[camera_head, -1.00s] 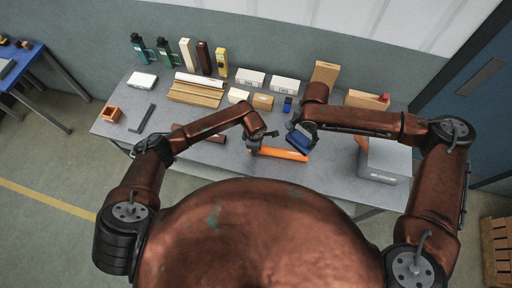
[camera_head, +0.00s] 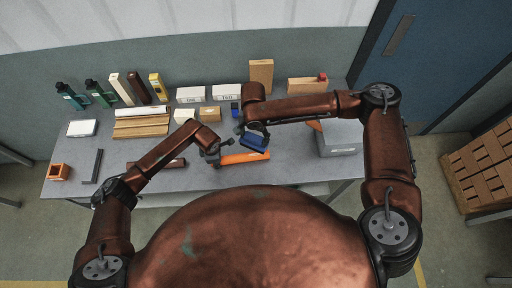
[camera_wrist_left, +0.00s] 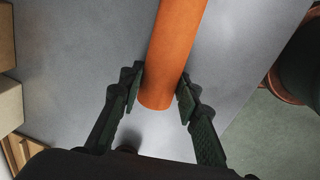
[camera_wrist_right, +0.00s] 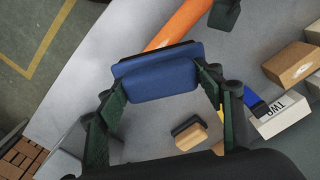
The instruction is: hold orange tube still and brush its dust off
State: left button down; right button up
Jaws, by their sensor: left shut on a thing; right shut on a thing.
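The orange tube (camera_head: 246,158) lies on the grey table near its front edge. My left gripper (camera_head: 214,160) is shut on the tube's left end; the left wrist view shows the tube (camera_wrist_left: 174,50) between the two fingers (camera_wrist_left: 160,95). My right gripper (camera_head: 249,130) is shut on a blue block-shaped brush (camera_head: 254,142), held just above and behind the tube. In the right wrist view the brush (camera_wrist_right: 158,78) sits between the fingers, close to the tube (camera_wrist_right: 180,24); whether they touch I cannot tell. Dust on the tube cannot be made out.
White and tan boxes (camera_head: 190,95), bottles (camera_head: 72,97) and wood strips (camera_head: 140,130) stand along the back and left. A dark brown tube (camera_head: 160,163) lies left of my left gripper. A grey box (camera_head: 340,140) stands at the right.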

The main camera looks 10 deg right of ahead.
aim_at(247, 147)
jog(key=shift+a+f, duration=0.3)
jog(key=shift+a, duration=0.45)
jog(key=shift+a+f, duration=0.25)
jog(key=shift+a, duration=0.45)
jog(key=shift+s+f, duration=0.1)
jog(key=shift+f, duration=3.45)
jog(key=shift+d+f, duration=0.25)
jog(key=shift+d, duration=0.05)
jog(key=shift+c, duration=0.4)
jog(key=shift+d+f, duration=0.2)
jog(key=shift+d, duration=3.35)
jog(key=shift+c, duration=0.2)
jog(key=shift+d+r, duration=0.1)
jog(key=shift+d, duration=0.05)
jog(key=shift+o, duration=0.2)
jog(key=shift+a, duration=4.1)
jog(key=shift+c, duration=0.2)
jog(key=shift+d+r, duration=0.15)
jog(key=shift+r, duration=3.95)
